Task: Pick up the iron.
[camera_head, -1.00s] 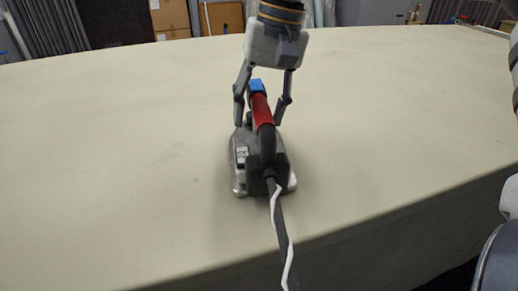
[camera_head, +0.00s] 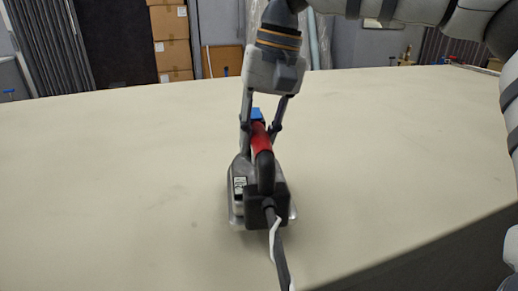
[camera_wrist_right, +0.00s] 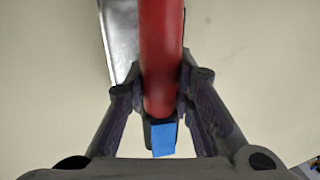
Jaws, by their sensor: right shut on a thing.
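The iron (camera_head: 260,190) has a dark grey body, a metal soleplate and a red handle with a blue piece at its far end. It is near the middle of the head view, upright, over the cloth table; I cannot tell whether it touches the cloth. Its dark and white cord (camera_head: 278,255) runs toward the bottom edge. My right gripper (camera_head: 260,140) comes from above and is shut on the handle. In the right wrist view the fingers (camera_wrist_right: 160,108) press both sides of the red handle (camera_wrist_right: 160,55). My left gripper is not in view.
The long cloth table (camera_head: 110,170) is bare around the iron, with wide free room left, right and beyond. Its near edge shows at the lower right. Cardboard boxes (camera_head: 171,40) and dark panels stand behind the table.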

